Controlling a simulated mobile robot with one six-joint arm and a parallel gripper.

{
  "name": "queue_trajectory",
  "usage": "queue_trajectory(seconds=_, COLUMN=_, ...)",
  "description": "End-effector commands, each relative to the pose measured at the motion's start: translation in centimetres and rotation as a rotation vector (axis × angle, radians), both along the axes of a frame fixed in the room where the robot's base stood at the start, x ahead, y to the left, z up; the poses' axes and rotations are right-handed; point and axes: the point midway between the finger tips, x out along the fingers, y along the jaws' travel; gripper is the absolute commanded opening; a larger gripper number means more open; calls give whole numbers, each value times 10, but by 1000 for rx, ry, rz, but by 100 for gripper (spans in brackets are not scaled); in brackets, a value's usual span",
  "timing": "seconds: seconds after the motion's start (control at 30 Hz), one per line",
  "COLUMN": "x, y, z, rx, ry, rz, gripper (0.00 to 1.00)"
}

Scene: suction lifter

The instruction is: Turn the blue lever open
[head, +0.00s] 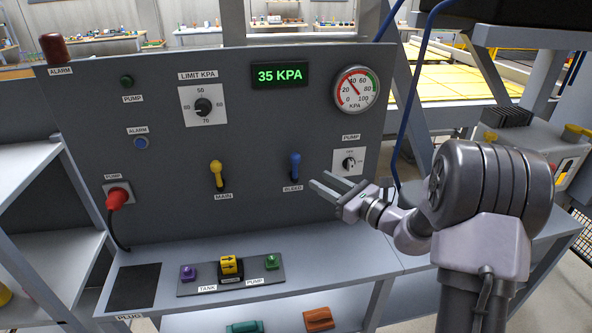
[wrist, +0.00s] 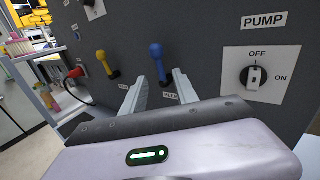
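The blue lever (head: 295,166) is on the grey panel above the BLEED label, its handle pointing up. It also shows in the wrist view (wrist: 157,58), beyond and between the fingertips. My gripper (head: 326,184) is just right of the lever in the head view, its two fingers apart with nothing between them. In the wrist view my gripper (wrist: 157,82) points at the panel, with the fingers on either side of the lever's lower part. I cannot tell whether a finger touches it.
A yellow lever (head: 216,173) labelled MAIN stands left of the blue one. A pump knob (head: 348,162) is to the right. A red plug (head: 118,197) sits at the panel's left.

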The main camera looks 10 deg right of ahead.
Motion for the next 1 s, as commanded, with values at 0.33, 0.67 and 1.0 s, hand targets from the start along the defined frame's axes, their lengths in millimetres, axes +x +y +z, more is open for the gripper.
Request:
queue_trajectory(seconds=0.33, x=67, y=46, z=-1, rx=-2, ry=0, rz=3, gripper=36)
queue_trajectory(seconds=0.67, x=77, y=52, z=0, rx=-1, ry=0, rz=2, gripper=36)
queue_trajectory(seconds=1.0, x=76, y=52, z=0, rx=-2, ry=1, rz=2, gripper=0)
